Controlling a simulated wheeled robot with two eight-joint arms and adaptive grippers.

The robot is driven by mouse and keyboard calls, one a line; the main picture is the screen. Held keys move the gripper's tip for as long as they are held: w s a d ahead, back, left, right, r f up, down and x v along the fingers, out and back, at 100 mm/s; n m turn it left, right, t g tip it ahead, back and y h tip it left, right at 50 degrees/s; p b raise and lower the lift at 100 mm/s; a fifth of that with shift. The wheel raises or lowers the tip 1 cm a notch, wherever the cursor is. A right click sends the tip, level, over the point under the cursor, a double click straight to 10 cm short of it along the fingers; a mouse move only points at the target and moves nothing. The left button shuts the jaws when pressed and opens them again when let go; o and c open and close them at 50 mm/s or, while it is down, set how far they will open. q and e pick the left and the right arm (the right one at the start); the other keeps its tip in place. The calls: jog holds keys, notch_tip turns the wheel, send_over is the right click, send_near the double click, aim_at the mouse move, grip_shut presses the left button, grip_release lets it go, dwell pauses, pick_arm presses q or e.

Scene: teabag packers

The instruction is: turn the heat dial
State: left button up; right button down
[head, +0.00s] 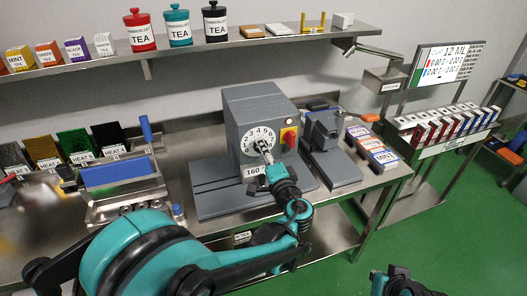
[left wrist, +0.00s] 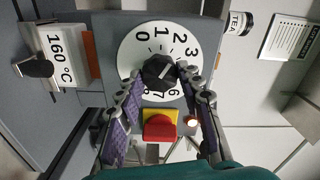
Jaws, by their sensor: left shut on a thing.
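The heat dial is a white numbered disc (head: 250,138) on the front of a grey machine (head: 248,107). In the left wrist view the disc (left wrist: 130,52) has a black knob (left wrist: 160,72) at its centre, with a pale line across it; which number it marks is unclear. My left gripper (head: 264,150) reaches the dial from the front. In the left wrist view its fingers (left wrist: 160,76) are shut on the knob, one on each side. The gripper hides part of the disc in the head view.
A red knob on a yellow plate (left wrist: 160,126) sits close to the dial. A "160 °C" plate (left wrist: 60,52) is on the machine. A blue-topped metal unit (head: 113,174) stands left, another grey machine (head: 325,130) right. A shelf (head: 190,49) with tea tins runs above.

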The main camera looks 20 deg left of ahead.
dwell(0.3)
pick_arm(q)
jog(key=o, duration=1.2)
jog(key=shift+c, duration=0.2)
jog(key=v, duration=1.2)
